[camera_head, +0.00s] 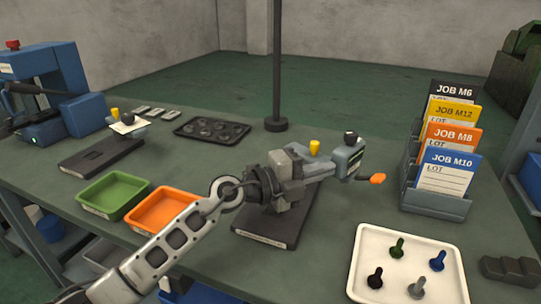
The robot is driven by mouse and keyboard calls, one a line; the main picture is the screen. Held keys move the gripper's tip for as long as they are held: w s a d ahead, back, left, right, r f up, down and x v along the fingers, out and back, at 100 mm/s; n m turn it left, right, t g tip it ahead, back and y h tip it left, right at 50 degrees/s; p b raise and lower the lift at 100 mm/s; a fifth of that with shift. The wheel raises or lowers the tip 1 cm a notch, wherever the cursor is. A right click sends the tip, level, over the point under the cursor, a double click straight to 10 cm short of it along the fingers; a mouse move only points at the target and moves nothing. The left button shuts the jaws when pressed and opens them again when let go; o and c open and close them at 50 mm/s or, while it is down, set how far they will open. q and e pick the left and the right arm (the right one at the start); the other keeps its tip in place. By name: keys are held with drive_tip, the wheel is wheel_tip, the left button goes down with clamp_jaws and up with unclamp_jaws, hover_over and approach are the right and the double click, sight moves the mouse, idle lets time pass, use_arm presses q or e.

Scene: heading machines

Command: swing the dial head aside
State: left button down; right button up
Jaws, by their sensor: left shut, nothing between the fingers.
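A gauge stands mid-table on a dark base plate (262,238). Its blue-grey head (347,160) carries a black knob on top, and an orange tab (377,179) sticks out at its right. A yellow knob (314,148) stands just left of the head. My left gripper (322,168) reaches in from the left over the base plate, its fingers pointing right toward the head. It is shut and empty. It hides much of the gauge's post and arm, and I cannot tell whether it touches the head. My right gripper is out of view.
A green tray (113,196) and an orange tray (163,212) lie at left. A white tray (357,262) with several bolts is front right. A card rack (436,203) stands behind it. A dark post (277,70) rises at the back edge. A blue machine (50,90) stands far left.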

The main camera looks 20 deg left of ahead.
use_arm(q)
drive_tip(key=shift+p+x, duration=0.65)
drive_tip(key=shift+x, duration=0.4)
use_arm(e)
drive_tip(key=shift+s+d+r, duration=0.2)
use_arm(q)
drive_tip(key=shift+s, duration=0.1)
drive_tip(key=shift+r, duration=0.1)
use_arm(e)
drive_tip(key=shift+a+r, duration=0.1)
use_arm(q)
drive_tip(key=shift+s+a+p, duration=0.15)
drive_tip(key=shift+s+p, duration=0.35)
drive_tip(key=shift+p, duration=0.1)
drive_tip(key=s+a+p, duration=0.2)
drive_tip(key=s+a, duration=0.2)
drive_tip(key=s, duration=0.8)
drive_tip(key=shift+a, duration=0.4)
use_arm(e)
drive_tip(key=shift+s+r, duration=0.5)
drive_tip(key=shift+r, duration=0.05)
